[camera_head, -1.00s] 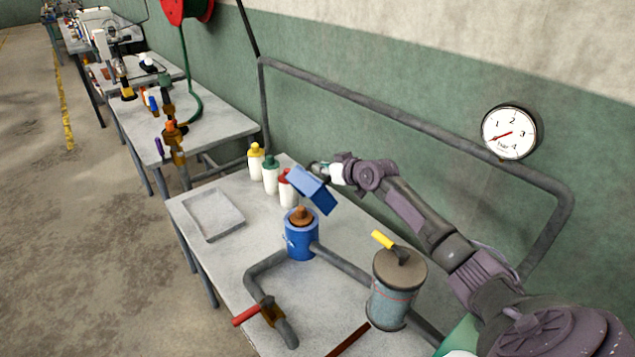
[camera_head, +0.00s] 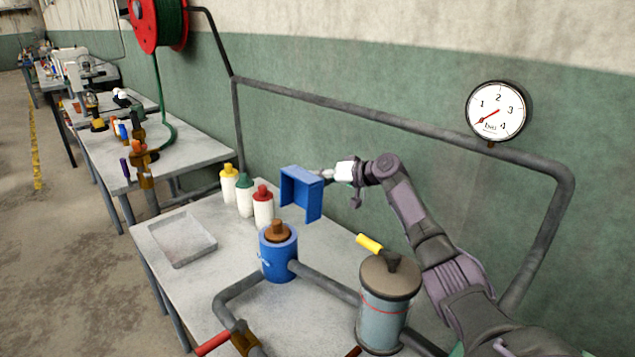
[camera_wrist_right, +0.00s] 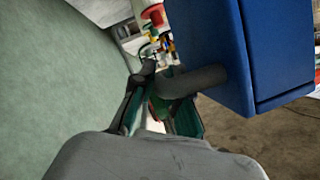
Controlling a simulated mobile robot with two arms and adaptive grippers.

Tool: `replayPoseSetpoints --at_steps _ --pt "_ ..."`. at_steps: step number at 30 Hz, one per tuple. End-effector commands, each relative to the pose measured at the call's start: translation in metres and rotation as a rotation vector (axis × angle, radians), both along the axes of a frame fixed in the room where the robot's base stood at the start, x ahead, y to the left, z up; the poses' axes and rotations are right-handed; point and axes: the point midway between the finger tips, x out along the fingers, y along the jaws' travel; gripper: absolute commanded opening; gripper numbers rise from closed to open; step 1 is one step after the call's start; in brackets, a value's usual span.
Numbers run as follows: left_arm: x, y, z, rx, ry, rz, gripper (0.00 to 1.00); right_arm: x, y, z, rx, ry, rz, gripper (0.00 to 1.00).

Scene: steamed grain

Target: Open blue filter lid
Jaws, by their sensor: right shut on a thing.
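The blue filter lid (camera_head: 302,190), a boxy blue piece with an open underside, hangs in the air above and to the right of the blue filter body (camera_head: 279,262). The lid is apart from the body. The body is upright on the table and open at the top, with a brown core (camera_head: 278,231) showing. My right gripper (camera_head: 328,175) is shut on the lid's side. In the right wrist view its fingers (camera_wrist_right: 165,100) close around the lid's grey handle (camera_wrist_right: 195,84), with the blue lid (camera_wrist_right: 220,45) beyond. My left gripper is not in view.
Three white bottles (camera_head: 245,195) stand behind the filter, and a shallow grey tray (camera_head: 172,240) lies left. A grey canister (camera_head: 385,310) with a yellow-handled lever stands front right. Grey pipes join the filter; a red-handled valve (camera_head: 218,340) is at the front. A gauge (camera_head: 497,110) hangs on the wall.

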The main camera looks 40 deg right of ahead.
Motion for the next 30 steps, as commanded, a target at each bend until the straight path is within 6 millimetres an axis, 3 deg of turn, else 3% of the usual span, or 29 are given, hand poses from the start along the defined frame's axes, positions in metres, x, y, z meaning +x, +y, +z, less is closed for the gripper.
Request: replayPoseSetpoints --at_steps 13,14,16,25,30 --pt "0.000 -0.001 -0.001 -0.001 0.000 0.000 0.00 0.000 0.001 -0.004 0.009 0.008 0.005 0.00" --pt "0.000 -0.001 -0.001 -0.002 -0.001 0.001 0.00 0.000 0.001 -0.004 0.009 0.008 0.005 0.17" --pt "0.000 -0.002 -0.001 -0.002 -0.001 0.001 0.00 0.000 0.001 -0.003 0.008 0.007 0.005 0.25" --pt "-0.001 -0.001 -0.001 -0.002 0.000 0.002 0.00 0.000 0.000 0.000 0.008 0.002 0.002 0.25" --pt "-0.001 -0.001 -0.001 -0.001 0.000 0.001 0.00 0.001 0.000 0.021 0.005 -0.002 0.001 0.25"
